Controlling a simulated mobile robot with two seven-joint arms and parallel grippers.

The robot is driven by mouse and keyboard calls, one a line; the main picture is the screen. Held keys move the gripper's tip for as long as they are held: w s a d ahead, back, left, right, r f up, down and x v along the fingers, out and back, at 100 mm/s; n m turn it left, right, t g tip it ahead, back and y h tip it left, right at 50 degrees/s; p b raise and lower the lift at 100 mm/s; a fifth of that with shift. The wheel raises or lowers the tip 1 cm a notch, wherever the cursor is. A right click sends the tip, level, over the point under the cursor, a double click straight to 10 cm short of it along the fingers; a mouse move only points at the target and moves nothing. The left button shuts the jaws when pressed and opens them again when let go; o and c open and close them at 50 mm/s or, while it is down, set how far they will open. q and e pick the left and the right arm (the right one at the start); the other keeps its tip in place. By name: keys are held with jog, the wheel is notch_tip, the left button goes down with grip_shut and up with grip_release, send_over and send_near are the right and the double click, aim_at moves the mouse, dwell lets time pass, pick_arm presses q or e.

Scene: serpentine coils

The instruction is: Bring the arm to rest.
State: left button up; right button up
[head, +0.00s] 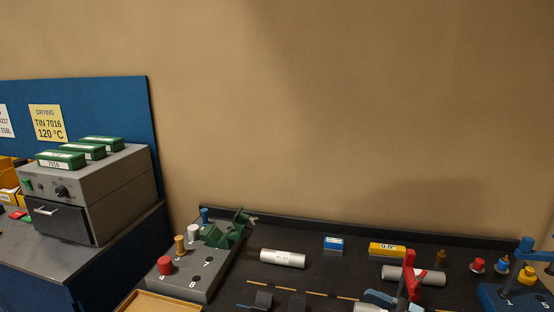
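Neither of my grippers nor my arms can be made out in the head view. The dark work table (330,262) fills the lower right of the view, and its near part is cut off by the bottom edge. I cannot tell from this view where either arm is or what it holds.
A grey oven (85,195) with green boxes (82,150) on top stands on the left bench. On the table are a grey peg block (190,275), a green fixture (232,230), a white cylinder (283,258), a red upright part (409,272) and a blue stand (500,297).

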jog(key=s+d+f+m+t+h+p, duration=0.1)
jog(key=s+f+m+h+p, duration=0.4)
jog(key=s+f+m+h, duration=0.8)
jog(key=s+f+t+h, duration=0.1)
jog(key=s+f+h, duration=0.2)
jog(key=s+f, duration=0.4)
notch_tip(320, 180, down, 2)
jog(key=shift+d+f+m, duration=0.15)
jog(key=shift+f+m, duration=0.05)
jog(key=shift+m, duration=0.2)
jog(key=shift+s, duration=0.1)
